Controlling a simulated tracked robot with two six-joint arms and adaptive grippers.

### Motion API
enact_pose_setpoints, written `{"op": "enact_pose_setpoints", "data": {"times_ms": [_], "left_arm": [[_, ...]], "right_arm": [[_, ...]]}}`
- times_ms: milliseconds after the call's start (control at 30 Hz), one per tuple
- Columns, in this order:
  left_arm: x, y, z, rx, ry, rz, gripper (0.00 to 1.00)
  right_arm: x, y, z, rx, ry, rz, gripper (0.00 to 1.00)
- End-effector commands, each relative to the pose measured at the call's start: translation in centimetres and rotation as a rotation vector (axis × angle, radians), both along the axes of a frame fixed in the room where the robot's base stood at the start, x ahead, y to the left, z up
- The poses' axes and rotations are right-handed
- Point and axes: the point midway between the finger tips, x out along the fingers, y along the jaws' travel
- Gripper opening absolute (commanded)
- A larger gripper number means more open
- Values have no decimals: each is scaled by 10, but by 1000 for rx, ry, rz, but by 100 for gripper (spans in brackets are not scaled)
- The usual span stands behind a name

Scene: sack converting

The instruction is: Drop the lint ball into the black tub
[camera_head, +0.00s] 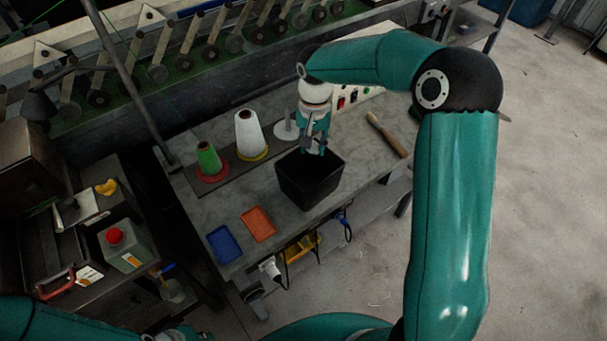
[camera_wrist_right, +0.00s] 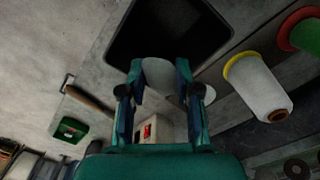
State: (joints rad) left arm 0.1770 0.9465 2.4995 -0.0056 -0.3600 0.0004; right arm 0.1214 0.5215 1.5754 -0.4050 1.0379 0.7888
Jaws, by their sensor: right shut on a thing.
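The black tub (camera_head: 300,190) stands on the grey bench near its front edge, open side up. It also shows at the top of the right wrist view (camera_wrist_right: 170,28). My right gripper (camera_head: 316,149) points down over the back part of the tub. In the right wrist view its fingers (camera_wrist_right: 159,70) are shut on a pale, rounded lint ball (camera_wrist_right: 158,76), seen against the tub's dark opening.
A green cone (camera_head: 208,157) and a white cone (camera_head: 249,132) stand left of the tub. A blue tray (camera_head: 224,244) and an orange tray (camera_head: 258,224) lie at the front left. Bare bench surrounds the tub.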

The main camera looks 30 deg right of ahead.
Motion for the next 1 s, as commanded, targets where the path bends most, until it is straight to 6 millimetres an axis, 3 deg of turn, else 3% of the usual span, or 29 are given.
{"op": "enact_pose_setpoints", "data": {"times_ms": [400,833,867,1000], "left_arm": [[0,0,-33,0,0,0,0],[0,0,-37,0,-1,0,0],[0,0,-37,0,-1,0,0],[0,0,-37,0,-1,0,0]], "right_arm": [[-10,-14,-47,-1,2,-29,23],[-10,-15,-55,-1,1,-30,23],[-10,-15,-55,0,1,-30,34],[-10,-15,-55,-1,1,-30,57]]}}
